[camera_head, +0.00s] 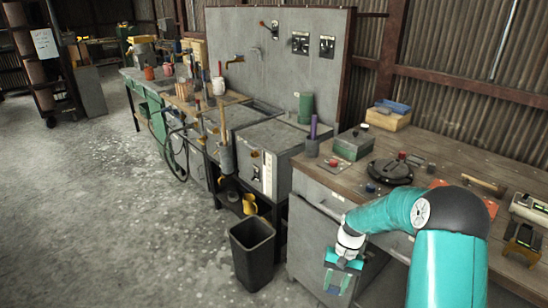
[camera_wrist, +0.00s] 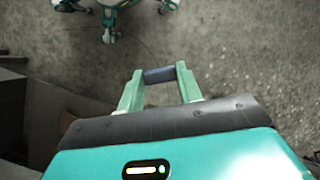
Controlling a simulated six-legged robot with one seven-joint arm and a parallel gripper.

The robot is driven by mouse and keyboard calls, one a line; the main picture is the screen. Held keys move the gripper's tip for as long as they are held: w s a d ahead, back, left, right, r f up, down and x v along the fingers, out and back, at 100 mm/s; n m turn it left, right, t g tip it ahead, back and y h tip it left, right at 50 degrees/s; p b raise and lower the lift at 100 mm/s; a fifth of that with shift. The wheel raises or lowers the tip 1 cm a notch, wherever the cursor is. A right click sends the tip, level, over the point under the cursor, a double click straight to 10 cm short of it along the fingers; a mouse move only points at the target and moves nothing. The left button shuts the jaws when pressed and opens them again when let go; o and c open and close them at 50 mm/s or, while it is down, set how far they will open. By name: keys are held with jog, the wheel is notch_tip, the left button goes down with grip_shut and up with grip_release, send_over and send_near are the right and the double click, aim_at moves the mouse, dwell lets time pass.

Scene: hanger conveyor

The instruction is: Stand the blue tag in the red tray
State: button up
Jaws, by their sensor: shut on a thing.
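My gripper (camera_head: 337,284) hangs low in front of the cabinet below the workbench, off the bench's front edge. In the wrist view its two pale green fingers (camera_wrist: 159,82) are shut on a small dark blue-grey bar, which looks like the blue tag (camera_wrist: 159,75). The tag lies crosswise between the fingertips, with bare floor behind it. In the head view the tag cannot be made out clearly. A flat orange-red thing, probably the red tray (camera_head: 492,207), lies on the bench at the right, partly hidden by my arm.
The wooden bench (camera_head: 440,158) holds a round black device (camera_head: 390,171), a green-grey box (camera_head: 353,144), a wooden box with a blue top (camera_head: 388,118) and a hammer (camera_head: 484,185). A black bin (camera_head: 252,252) stands on the floor left of my gripper. Open concrete floor lies further left.

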jog(key=w+a+n, duration=0.1)
jog(key=w+a, duration=0.1)
jog(key=w+a+f+n, duration=0.1)
jog(key=w, duration=0.1)
jog(key=shift+a+h, duration=0.4)
jog(key=shift+d, duration=0.1)
